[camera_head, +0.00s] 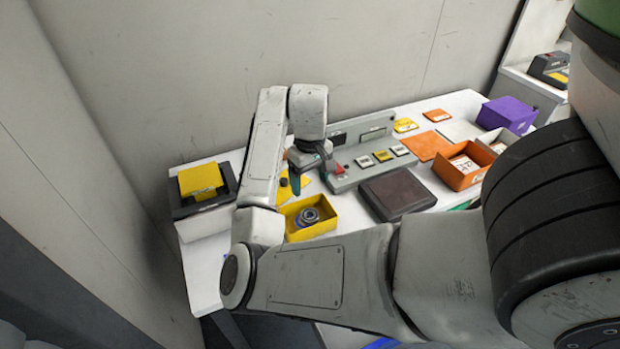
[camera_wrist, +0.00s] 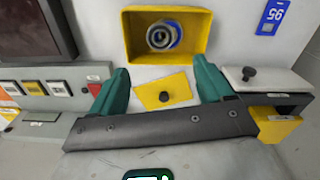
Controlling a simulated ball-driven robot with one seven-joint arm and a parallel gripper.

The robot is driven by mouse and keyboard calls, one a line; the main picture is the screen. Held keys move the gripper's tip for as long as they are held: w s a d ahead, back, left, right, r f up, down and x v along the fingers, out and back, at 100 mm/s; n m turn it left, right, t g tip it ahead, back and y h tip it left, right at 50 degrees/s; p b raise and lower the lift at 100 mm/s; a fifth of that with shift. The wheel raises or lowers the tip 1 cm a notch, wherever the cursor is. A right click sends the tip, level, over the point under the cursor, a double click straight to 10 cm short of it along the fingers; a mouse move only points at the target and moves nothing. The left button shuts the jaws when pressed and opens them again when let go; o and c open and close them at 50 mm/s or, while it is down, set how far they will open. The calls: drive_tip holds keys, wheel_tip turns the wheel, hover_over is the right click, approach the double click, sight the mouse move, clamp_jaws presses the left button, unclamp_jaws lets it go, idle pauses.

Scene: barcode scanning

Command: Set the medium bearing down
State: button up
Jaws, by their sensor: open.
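The medium bearing (camera_head: 309,216) is a grey metal ring with a blue band. It lies inside the yellow open box (camera_head: 328,226) on the white table. In the wrist view the bearing (camera_wrist: 163,36) sits near the middle of the yellow box (camera_wrist: 133,52), clear of my fingers. My gripper (camera_head: 303,178) is behind the box in the head view, above the table. In the wrist view my gripper (camera_wrist: 160,84) shows two teal fingers spread wide with nothing held between them. A yellow lid with a black knob (camera_wrist: 168,92) lies below, between the fingers in the picture.
A dark flat pad (camera_head: 398,195) lies right of the box, in front of a grey button panel (camera_head: 345,180). A black-and-yellow device (camera_head: 202,185) stands at the left. Orange (camera_head: 462,168) and purple (camera_head: 507,113) boxes stand at the right.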

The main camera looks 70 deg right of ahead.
drive_tip(key=s+a+f+n, duration=0.2)
drive_tip(key=a+f, duration=0.2)
drive_tip(key=a, duration=0.5)
drive_tip(key=s+a+f+n, duration=0.2)
drive_tip(key=a+f, duration=0.2)
drive_tip(key=a, duration=0.5)
drive_tip(key=s+a+f+n+t, duration=0.1)
drive_tip(key=s+a+f+n, duration=0.1)
drive_tip(key=a, duration=0.8)
wheel_tip(320, 180, down, 2)
drive_tip(key=shift+s+f+n, duration=0.15)
drive_tip(key=shift+s+n, duration=0.2)
drive_tip(key=shift+n, duration=0.15)
